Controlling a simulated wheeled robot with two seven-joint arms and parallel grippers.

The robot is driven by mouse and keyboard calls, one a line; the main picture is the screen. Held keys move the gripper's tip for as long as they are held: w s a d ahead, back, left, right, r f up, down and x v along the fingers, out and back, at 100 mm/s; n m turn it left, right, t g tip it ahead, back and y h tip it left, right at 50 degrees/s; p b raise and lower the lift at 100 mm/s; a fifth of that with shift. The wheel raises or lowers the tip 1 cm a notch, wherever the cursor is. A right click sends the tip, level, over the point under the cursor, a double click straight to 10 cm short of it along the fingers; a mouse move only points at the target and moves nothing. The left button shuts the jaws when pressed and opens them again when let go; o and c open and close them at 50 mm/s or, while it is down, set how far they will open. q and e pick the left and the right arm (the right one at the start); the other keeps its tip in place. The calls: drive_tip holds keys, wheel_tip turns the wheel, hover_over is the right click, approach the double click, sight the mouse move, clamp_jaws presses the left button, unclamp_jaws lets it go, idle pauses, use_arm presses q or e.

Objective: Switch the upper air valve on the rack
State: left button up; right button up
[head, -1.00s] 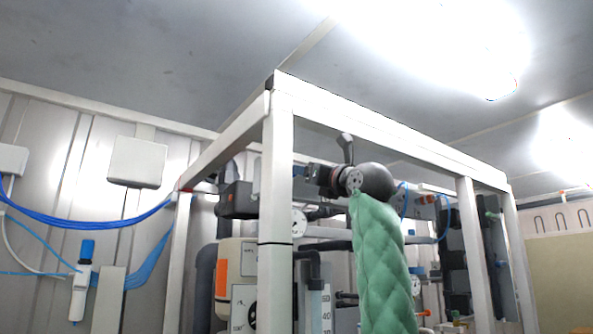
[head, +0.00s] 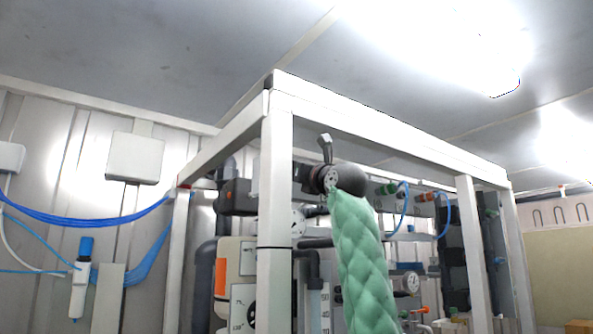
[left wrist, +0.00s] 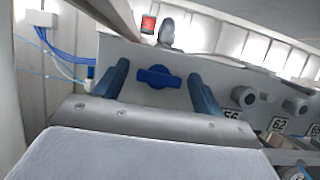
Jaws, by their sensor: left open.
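A blue valve handle (left wrist: 155,77) sits on a pale grey panel in the left wrist view. It lies roughly crosswise between the two blue-grey fingers of my left gripper (left wrist: 158,70), which is open. The fingers stand to either side of the handle with visible gaps; I cannot tell how far in front of it they are. In the head view my green-sleeved arm (head: 358,260) rises to a dark wrist at the upper part of the rack frame (head: 277,180). The handle cannot be made out there. My right gripper is not in view.
The white frame's top beam (head: 390,122) runs above my wrist, and its front post stands to the left. A round gauge (head: 292,222), pipes and blue hoses (head: 405,210) are close by.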

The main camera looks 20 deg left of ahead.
use_arm(q)
drive_tip(key=c, duration=1)
drive_tip(key=shift+o, duration=0.2)
drive_tip(key=shift+n+g+y, duration=0.3)
drive_tip(key=shift+n, duration=0.3)
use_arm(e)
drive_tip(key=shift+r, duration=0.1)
use_arm(q)
drive_tip(key=shift+w+d+n+g+p, duration=0.1)
drive_tip(key=shift+n+g+p, duration=0.35)
drive_tip(key=shift+n+g, duration=1.85)
drive_tip(key=shift+s+a+n+g+p, duration=0.1)
drive_tip(key=shift+n+g+p, duration=0.3)
drive_tip(key=shift+n, duration=3.85)
drive_tip(key=shift+w+d+n+g+p, duration=0.1)
drive_tip(key=shift+n+g+p, duration=0.4)
drive_tip(key=shift+n+g, duration=1.8)
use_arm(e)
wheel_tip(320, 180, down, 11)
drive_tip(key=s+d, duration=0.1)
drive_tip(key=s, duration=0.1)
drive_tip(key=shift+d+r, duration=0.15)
use_arm(q)
drive_tip(key=shift+n+t, duration=0.95)
drive_tip(key=shift+t, duration=0.05)
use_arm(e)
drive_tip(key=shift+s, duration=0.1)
